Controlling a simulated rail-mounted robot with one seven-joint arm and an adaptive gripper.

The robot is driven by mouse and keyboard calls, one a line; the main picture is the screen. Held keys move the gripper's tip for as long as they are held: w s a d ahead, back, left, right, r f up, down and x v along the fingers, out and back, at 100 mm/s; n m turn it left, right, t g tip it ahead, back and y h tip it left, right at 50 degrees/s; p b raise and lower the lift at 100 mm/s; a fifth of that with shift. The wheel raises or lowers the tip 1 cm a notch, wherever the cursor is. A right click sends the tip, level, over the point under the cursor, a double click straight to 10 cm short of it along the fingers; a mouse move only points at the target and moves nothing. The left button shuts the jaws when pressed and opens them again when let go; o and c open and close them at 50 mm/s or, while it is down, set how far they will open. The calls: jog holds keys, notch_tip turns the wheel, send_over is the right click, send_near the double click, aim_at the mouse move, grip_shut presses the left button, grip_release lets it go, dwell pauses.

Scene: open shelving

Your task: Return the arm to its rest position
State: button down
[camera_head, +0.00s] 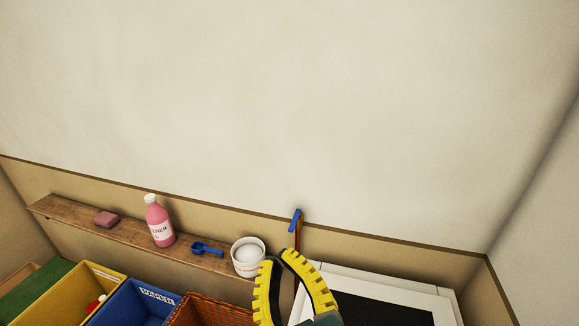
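My gripper (279,259) shows at the bottom edge, right of centre, with yellow-and-black ribbed fingers pointing up. The fingers bow outward and their tips come together, with nothing seen held between them. The rest of my arm is below the picture, so its full pose is hidden. The gripper appears in front of the right end of the wooden shelf (75,215), just right of the white tub (247,258).
A pink bottle (159,222), blue scoop (207,249) and pink block (106,219) sit on the shelf. Below are yellow (75,290) and blue (128,306) bins and a wicker basket (205,312). A white-framed dark panel (385,309) lies right. The wall above is bare.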

jog(key=s+d+r+m+t+h, duration=0.4)
jog(key=s+d+r+m+h, duration=0.15)
jog(key=d+r+m, duration=0.2)
notch_tip(320, 180, up, 30)
jog(key=w+p, duration=0.1)
jog(key=p, duration=2.9)
jog(key=shift+a, duration=0.15)
jog(key=shift+w+f+m, duration=0.1)
jog(key=shift+m, duration=0.15)
